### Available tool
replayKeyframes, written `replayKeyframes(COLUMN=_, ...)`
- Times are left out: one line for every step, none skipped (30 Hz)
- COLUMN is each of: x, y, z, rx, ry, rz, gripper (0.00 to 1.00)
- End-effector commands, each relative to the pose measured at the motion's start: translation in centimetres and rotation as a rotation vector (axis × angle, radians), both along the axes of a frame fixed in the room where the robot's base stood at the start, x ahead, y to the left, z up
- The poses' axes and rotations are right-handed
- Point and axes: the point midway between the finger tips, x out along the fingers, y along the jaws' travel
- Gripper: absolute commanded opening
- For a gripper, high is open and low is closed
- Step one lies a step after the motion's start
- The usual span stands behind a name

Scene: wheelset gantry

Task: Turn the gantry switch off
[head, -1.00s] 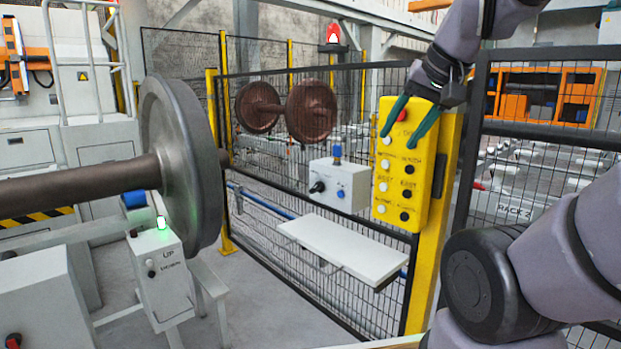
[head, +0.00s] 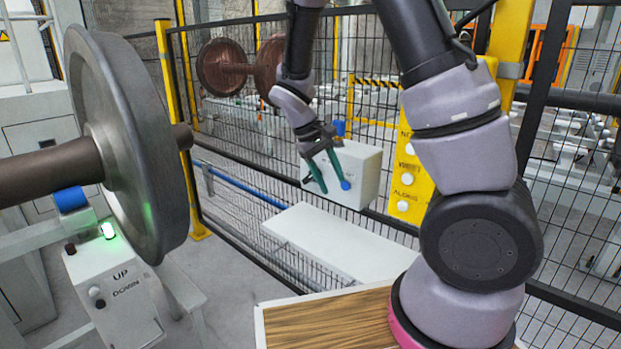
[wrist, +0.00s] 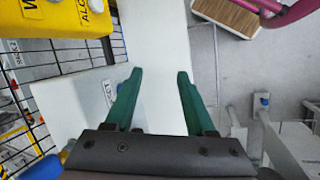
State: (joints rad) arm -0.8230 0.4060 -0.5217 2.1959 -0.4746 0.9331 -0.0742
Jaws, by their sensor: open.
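In the wrist view the fingers (wrist: 160,72) are spread and empty over a white surface. The box, with a "SELECT" label (wrist: 108,92), lies beside the left finger. Contact cannot be told.
A yellow button panel (head: 408,180) stands right of the box, partly behind my arm. A white shelf (head: 330,245) juts out below the box. A wheelset (head: 125,150) and an UP/DOWN box (head: 115,300) stand left. A wooden-topped surface (head: 330,322) is at front.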

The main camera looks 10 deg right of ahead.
Motion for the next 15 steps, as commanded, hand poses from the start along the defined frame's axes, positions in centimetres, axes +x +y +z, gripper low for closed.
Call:
replayKeyframes(x=0.4, y=0.4, z=-1.8, rx=-0.083, ry=0.028, rz=0.06, gripper=0.55)
replayKeyframes(x=0.7, y=0.4, z=-2.6, rx=-0.128, ry=0.038, rz=0.093, gripper=0.55)
replayKeyframes(x=1.1, y=0.5, z=-3.5, rx=-0.19, ry=0.052, rz=0.139, gripper=0.55)
replayKeyframes(x=1.5, y=0.6, z=-4.2, rx=-0.237, ry=0.061, rz=0.173, gripper=0.55)
replayKeyframes(x=1.8, y=0.7, z=-4.8, rx=-0.285, ry=0.067, rz=0.208, gripper=0.55)
replayKeyframes(x=2.3, y=0.9, z=-5.5, rx=-0.35, ry=0.075, rz=0.255, gripper=0.55)
replayKeyframes(x=2.7, y=1.0, z=-6.0, rx=-0.398, ry=0.08, rz=0.292, gripper=0.55)
replayKeyframes(x=3.1, y=1.2, z=-6.4, rx=-0.449, ry=0.084, rz=0.329, gripper=0.55)
replayKeyframes(x=3.7, y=1.5, z=-6.9, rx=-0.516, ry=0.085, rz=0.378, gripper=0.55)
replayKeyframes(x=4.1, y=1.8, z=-7.2, rx=-0.568, ry=0.087, rz=0.416, gripper=0.55)
replayKeyframes(x=4.6, y=2.1, z=-7.4, rx=-0.62, ry=0.086, rz=0.454, gripper=0.55)
replayKeyframes(x=5.2, y=2.6, z=-7.6, rx=-0.69, ry=0.081, rz=0.504, gripper=0.55)
replayKeyframes(x=5.7, y=3.1, z=-7.7, rx=-0.742, ry=0.078, rz=0.542, gripper=0.55)
replayKeyframes(x=6.1, y=3.6, z=-7.8, rx=-0.793, ry=0.073, rz=0.577, gripper=0.55)
replayKeyframes(x=6.7, y=4.3, z=-7.8, rx=-0.858, ry=0.064, rz=0.624, gripper=0.55)
